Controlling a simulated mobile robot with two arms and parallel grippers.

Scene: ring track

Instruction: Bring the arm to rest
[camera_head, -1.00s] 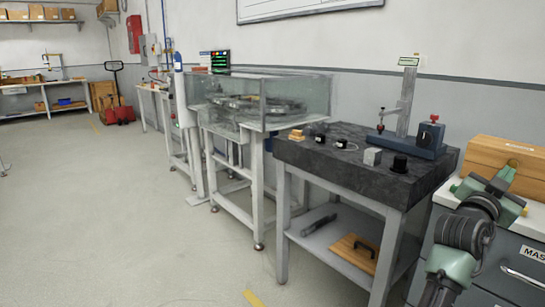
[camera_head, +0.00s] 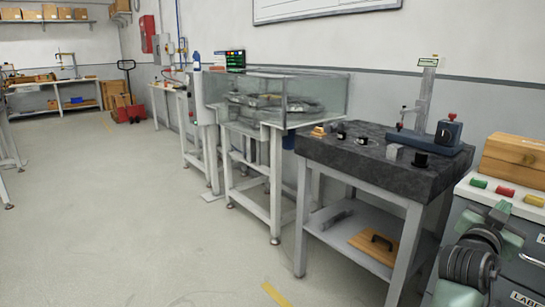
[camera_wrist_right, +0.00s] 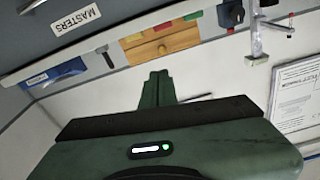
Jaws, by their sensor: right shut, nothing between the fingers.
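My right gripper (camera_head: 502,209) is at the lower right of the head view, beside the drawer cabinet (camera_head: 482,216). Its green fingers also show in the wrist view (camera_wrist_right: 158,80), closed together with nothing between them. The right arm is folded low at the right edge of the head view. My left gripper is not in view.
A dark stone-topped table (camera_head: 345,160) holds a gauge stand (camera_head: 424,100) and several small blocks. A glass-walled ring track (camera_head: 335,95) stands behind it. A wooden box (camera_head: 515,160) and coloured blocks sit on the cabinet. The floor at left is clear.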

